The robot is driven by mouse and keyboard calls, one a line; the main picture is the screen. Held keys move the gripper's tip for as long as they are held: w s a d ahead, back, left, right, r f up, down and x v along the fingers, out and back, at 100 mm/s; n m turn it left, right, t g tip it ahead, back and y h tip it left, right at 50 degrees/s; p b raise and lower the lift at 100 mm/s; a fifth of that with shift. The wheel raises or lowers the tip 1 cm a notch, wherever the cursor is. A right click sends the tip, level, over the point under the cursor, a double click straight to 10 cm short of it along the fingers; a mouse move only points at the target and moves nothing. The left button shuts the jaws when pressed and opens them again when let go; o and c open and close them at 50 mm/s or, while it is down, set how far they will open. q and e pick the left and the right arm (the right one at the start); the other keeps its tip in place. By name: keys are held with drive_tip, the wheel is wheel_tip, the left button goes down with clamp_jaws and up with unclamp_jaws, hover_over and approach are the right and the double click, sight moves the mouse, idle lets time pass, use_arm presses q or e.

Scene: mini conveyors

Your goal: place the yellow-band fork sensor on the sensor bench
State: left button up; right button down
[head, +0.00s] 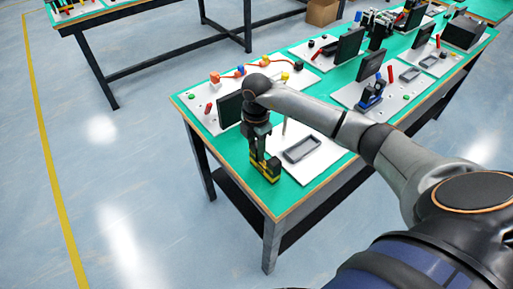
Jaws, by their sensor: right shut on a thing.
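My right gripper (261,157) points down over the near left corner of a green-topped bench (276,199). It is shut on the yellow-band fork sensor (268,174), a dark piece with yellow bands. The sensor is at or just above the green top, left of a white plate; I cannot tell whether it touches. The gripper's fingers are small and partly merge with the dark sensor. My left gripper is not in view.
A white plate with a grey tray (302,148) lies right of the sensor. A dark screen (230,110) stands behind my gripper. A blue and dark device (371,93) stands on another plate. A cardboard box (321,12) is at the back. Floor is clear at left.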

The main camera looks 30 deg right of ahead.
drive_tip(key=shift+f, duration=0.15)
drive_tip(key=c, duration=0.5)
unclamp_jaws()
